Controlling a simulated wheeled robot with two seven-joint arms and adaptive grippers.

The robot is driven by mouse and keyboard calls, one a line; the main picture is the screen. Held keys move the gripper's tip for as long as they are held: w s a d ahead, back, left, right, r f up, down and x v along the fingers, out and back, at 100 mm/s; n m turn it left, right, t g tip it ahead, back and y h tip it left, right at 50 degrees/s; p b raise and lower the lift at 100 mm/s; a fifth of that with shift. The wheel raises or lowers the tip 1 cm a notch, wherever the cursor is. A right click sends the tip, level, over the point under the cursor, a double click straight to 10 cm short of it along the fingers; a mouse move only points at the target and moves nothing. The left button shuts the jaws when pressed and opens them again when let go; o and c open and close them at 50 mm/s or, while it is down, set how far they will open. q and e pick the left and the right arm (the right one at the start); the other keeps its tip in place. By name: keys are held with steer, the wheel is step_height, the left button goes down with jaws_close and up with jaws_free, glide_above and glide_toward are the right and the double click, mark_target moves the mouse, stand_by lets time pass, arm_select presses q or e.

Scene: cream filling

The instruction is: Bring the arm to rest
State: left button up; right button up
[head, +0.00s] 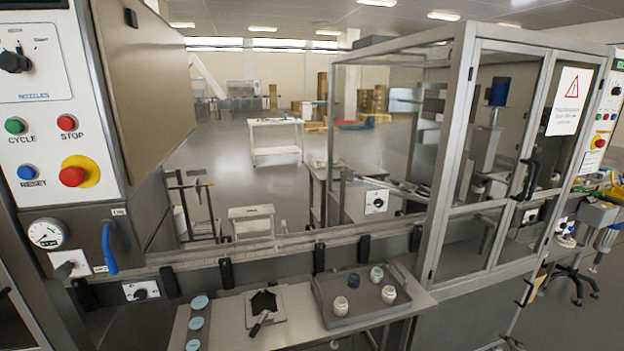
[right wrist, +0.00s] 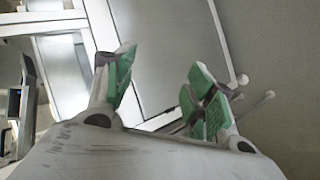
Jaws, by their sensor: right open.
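In the right wrist view my right gripper (right wrist: 160,90) is open, its two green-padded fingers well apart with nothing between them. It is away from the worktop jars, and a pale panel and the grey floor lie behind it. My arms and left gripper do not show in the head view.
A control panel with a red stop button (head: 72,176) and a blue-handled valve (head: 109,248) is at the left. A grey tray (head: 330,318) with several jars sits on the front worktop, beside a square plate (head: 281,318). A glazed machine enclosure (head: 433,262) stands at the right.

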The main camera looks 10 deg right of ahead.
steer(key=s+a+f+m+g, duration=0.2)
steer(key=s+f+m+g, duration=0.1)
steer(key=s+f, duration=1.1)
steer(key=s+a+f+m+g+y, duration=0.1)
steer(key=s+a+f+g, duration=0.1)
steer(key=s+a+f, duration=0.45)
steer(key=s+a+f+m+g+y, duration=0.1)
steer(key=s+a+f, duration=0.3)
steer(key=s+f, duration=0.45)
steer(key=s+a+f+g+y, duration=0.1)
steer(key=s+a+f, duration=0.4)
steer(key=a, duration=0.4)
steer(key=s+a+f+g+y, duration=0.15)
steer(key=s+a+f, duration=0.3)
steer(key=a, duration=0.45)
steer(key=s+a+f+m+y, duration=0.1)
steer(key=a, duration=1.6)
steer(key=shift+s+f, duration=0.3)
